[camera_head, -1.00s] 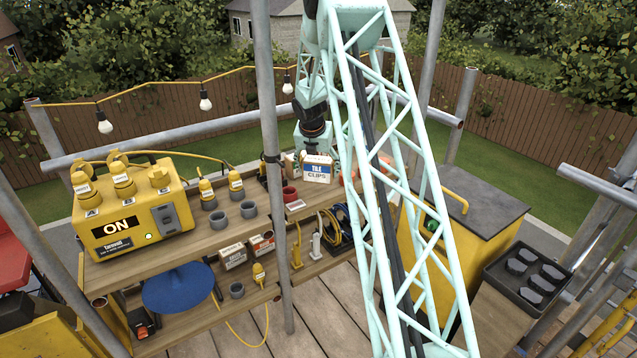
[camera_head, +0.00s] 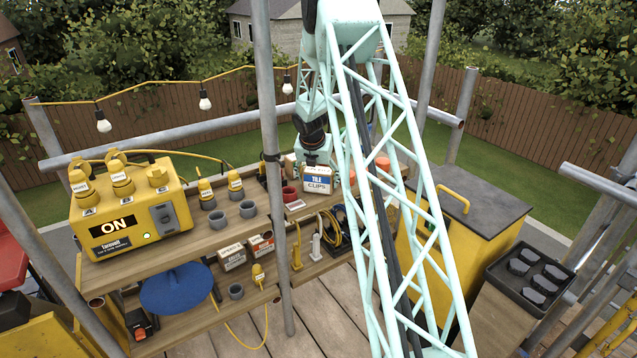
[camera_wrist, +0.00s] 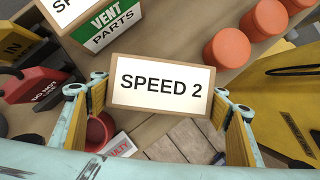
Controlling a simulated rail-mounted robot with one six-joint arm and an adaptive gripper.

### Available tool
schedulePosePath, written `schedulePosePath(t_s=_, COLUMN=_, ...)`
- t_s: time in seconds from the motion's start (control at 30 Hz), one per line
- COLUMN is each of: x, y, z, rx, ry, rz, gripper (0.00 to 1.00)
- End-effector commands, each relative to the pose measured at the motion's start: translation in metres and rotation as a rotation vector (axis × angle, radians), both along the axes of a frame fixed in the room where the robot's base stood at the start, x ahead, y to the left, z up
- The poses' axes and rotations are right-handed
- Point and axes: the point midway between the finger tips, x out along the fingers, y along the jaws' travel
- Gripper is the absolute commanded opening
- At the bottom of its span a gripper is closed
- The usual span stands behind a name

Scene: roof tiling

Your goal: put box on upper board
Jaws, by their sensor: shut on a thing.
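The box (camera_head: 317,181) is white with a blue band reading TILE CLIPS in the head view. In the wrist view its top (camera_wrist: 160,87) reads SPEED 2. My gripper (camera_wrist: 163,110) is shut on the box, one finger pad on each side. In the head view my gripper (camera_head: 316,168) is over the far right part of the upper board (camera_head: 203,240), and its fingertips are hard to make out. The box is upright and near the board's front edge. I cannot tell whether its bottom touches the board.
A vent parts box (camera_wrist: 110,22) stands close by. Orange cylinders (camera_wrist: 228,46) are to the right in the wrist view. A red cup (camera_head: 289,196) is left of the box. A scaffold pole (camera_head: 268,120) stands in front.

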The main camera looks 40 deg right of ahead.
Motion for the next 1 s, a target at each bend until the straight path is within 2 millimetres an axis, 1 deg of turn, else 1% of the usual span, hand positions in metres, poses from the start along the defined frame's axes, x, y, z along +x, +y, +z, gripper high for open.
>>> schedulePosePath(t_s=0.23, x=0.0008, y=-0.0004, z=0.0018, rx=-0.001, ry=-0.002, rz=0.0, gripper=0.49)
schedulePosePath(t_s=0.4, x=0.0008, y=-0.0003, z=-0.0005, rx=-0.001, ry=-0.002, rz=0.0, gripper=0.49)
schedulePosePath(t_s=0.43, x=0.0003, y=0.0, z=-0.0015, rx=0.0, ry=0.0, rz=0.0, gripper=0.7)
schedulePosePath(t_s=0.57, x=0.0002, y=-0.0001, z=-0.0013, rx=-0.001, ry=-0.001, rz=-0.001, gripper=0.81)
schedulePosePath(t_s=1.0, x=0.0003, y=-0.0002, z=0.0008, rx=-0.001, ry=-0.001, rz=-0.001, gripper=0.82)
